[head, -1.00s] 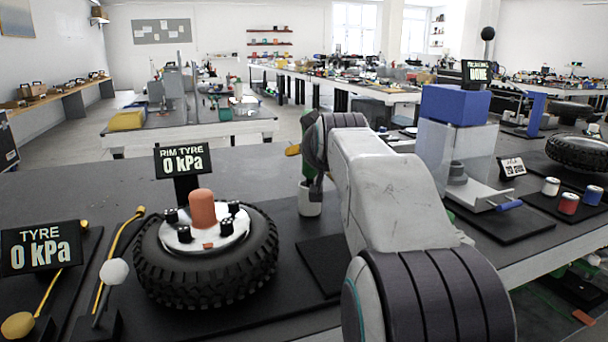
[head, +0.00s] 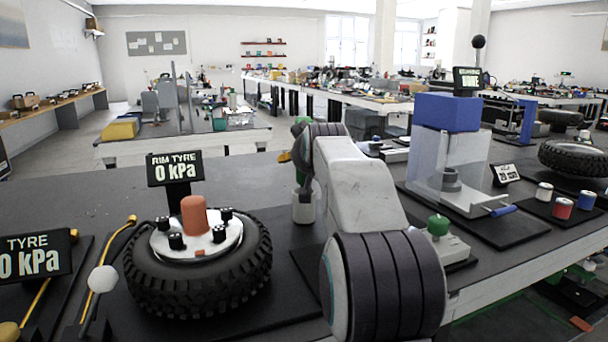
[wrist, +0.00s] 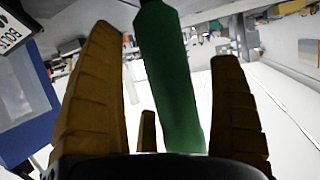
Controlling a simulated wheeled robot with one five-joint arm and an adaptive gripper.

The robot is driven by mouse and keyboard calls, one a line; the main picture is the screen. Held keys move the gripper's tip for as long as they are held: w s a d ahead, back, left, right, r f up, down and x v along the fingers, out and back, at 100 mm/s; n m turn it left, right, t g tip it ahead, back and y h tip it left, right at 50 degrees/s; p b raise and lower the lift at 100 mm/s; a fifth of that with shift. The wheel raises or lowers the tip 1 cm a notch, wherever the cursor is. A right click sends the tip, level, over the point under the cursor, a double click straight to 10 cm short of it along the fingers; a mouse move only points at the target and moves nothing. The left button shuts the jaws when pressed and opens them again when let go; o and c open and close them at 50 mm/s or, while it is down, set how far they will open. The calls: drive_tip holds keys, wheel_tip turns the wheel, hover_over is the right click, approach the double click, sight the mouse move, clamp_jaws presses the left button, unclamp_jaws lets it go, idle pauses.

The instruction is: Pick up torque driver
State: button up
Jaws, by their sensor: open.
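The torque driver appears to be the green-handled tool. In the wrist view its green handle (wrist: 172,75) runs between the two yellow-brown fingers of my gripper (wrist: 165,45). The gripper is open, with space visible on both sides of the handle, more on the left; I cannot tell whether anything touches. In the head view, a bit of green (head: 301,121) shows behind my arm, above a pale cup-like holder (head: 303,208). My arm hides most of the tool and gripper there. I cannot tell whether the tool's lower end is in the holder.
A tyre with a rim and orange plug (head: 198,250) lies left of my arm. A clear box with a blue top (head: 447,111), a green-knobbed block (head: 440,240) and several small spools (head: 563,208) are on the right.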

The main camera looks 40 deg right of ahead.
drive_tip(key=shift+c, duration=0.3)
drive_tip(key=c, duration=1.2)
drive_tip(key=shift+r, duration=0.2)
drive_tip(key=shift+c, duration=0.5)
wheel_tip(320, 180, up, 26)
drive_tip(key=p, duration=1.7)
wheel_tip(320, 180, up, 11)
drive_tip(key=p, duration=1.1)
drive_tip(key=shift+p, duration=0.3)
